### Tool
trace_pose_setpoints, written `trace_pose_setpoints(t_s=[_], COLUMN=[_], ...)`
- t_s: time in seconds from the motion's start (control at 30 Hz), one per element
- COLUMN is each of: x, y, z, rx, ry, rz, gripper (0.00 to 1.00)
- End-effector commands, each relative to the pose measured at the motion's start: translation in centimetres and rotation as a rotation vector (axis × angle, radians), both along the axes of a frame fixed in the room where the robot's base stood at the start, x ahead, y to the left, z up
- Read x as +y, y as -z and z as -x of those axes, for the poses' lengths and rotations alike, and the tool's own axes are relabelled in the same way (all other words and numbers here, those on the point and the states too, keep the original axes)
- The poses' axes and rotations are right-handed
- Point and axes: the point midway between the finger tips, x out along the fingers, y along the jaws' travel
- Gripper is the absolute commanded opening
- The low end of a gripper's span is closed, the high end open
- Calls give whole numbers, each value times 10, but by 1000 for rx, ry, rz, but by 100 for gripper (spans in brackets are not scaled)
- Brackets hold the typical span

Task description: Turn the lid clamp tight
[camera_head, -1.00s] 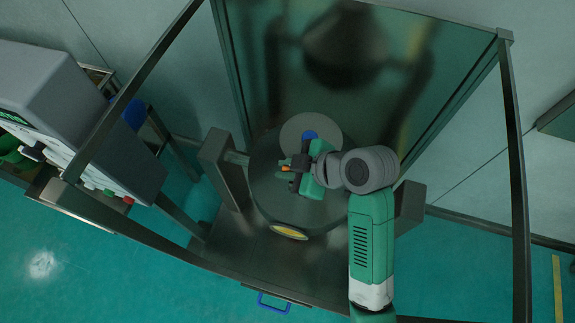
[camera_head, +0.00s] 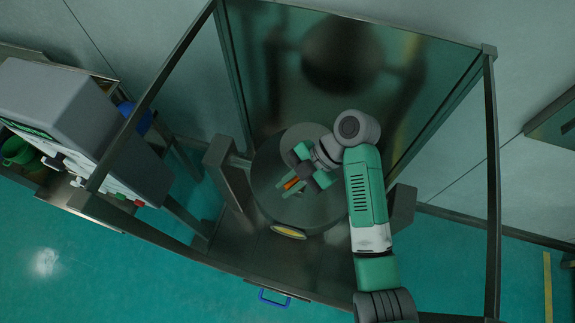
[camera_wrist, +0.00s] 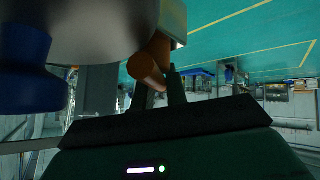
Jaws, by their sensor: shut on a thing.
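The lid clamp has an orange handle (camera_head: 291,184), which lies near the middle of the round metal sieve (camera_head: 267,190) in the head view. In the wrist view the orange handle (camera_wrist: 147,68) runs up to a metal block beside the pale lid part. My gripper (camera_head: 289,187) is above the sieve top, shut on the clamp handle. In the wrist view its dark fingers (camera_wrist: 160,88) meet the handle's lower end. The exact contact is partly hidden.
A blue knob (camera_wrist: 28,68) is close at left in the wrist view; my arm hides it in the head view. Metal frame posts (camera_head: 491,180) and side supports (camera_head: 228,170) surround the sieve. A grey machine (camera_head: 100,125) stands at left. A blue handle (camera_head: 272,298) is at the front.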

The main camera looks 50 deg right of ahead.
Motion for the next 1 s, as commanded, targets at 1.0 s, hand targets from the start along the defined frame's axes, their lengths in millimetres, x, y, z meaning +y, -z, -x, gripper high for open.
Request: trace_pose_setpoints(t_s=[1.0], x=[-3], y=[-1], z=[17], rx=[7], ry=[-648], rz=[5], gripper=[0])
